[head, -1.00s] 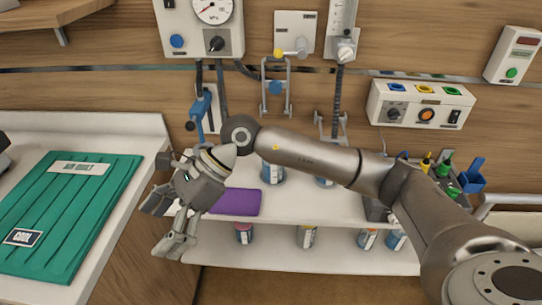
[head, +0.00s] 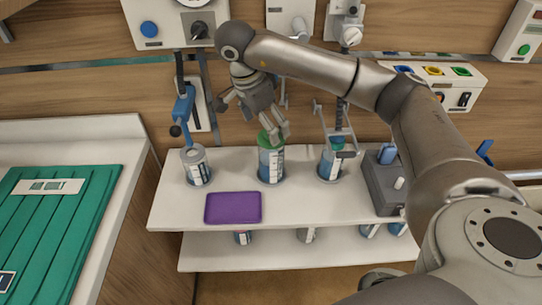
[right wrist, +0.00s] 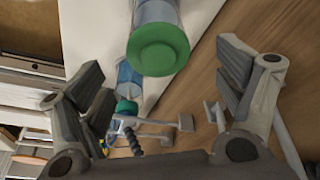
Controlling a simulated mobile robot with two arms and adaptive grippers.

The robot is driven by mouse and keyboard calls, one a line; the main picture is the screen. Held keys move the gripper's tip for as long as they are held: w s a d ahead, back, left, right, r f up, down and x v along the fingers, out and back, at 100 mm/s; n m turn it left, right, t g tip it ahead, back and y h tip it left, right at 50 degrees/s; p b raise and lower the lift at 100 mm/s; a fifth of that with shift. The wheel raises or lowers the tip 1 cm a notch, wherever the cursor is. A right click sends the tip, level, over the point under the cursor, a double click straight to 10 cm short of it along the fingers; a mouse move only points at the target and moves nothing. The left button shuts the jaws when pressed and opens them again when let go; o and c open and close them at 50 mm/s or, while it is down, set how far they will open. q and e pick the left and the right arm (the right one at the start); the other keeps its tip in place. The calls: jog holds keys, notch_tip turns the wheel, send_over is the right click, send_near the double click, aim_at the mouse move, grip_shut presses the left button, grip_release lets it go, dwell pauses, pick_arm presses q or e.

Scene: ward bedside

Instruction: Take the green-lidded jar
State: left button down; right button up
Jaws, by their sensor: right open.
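The green-lidded jar (head: 271,165) stands upright on the white upper shelf, a clear jar with a scale strip and blue contents. In the right wrist view its green lid (right wrist: 158,48) faces the camera, between the finger lines. My right gripper (head: 256,118) is open just above and behind the jar; one finger overlaps the lid in the head view. I cannot tell whether it touches. My right gripper (right wrist: 160,70) is empty in the wrist view. My left gripper is not in view.
A grey-topped jar (head: 197,168) stands left and a teal-lidded jar (head: 332,163) right, near wall brackets. A purple pad (head: 233,207) lies in front. A grey box (head: 384,185) is at the right. Several containers stand on the lower shelf (head: 330,257).

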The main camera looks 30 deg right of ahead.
aim_at(271, 156)
jog(key=shift+w+d+f, duration=0.1)
jog(key=shift+d+f, duration=0.05)
jog(key=shift+f, duration=0.4)
jog(key=shift+w+f, duration=0.1)
jog(key=shift+f, duration=0.1)
jog(key=shift+s+d+f+p, duration=0.2)
jog(key=shift+f+p, duration=0.2)
jog(key=shift+f, duration=0.2)
jog(key=shift+s+d+f+p, duration=0.1)
jog(key=shift+s+f+p, duration=0.05)
jog(key=shift+f+p, duration=0.35)
jog(key=shift+x, duration=1.2)
jog(key=shift+w+f, duration=0.1)
jog(key=shift+f, duration=0.15)
jog(key=shift+c, duration=0.6)
jog(key=c, duration=1.2)
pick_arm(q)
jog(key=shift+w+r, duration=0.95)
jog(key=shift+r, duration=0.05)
pick_arm(e)
jog(key=c, duration=0.5)
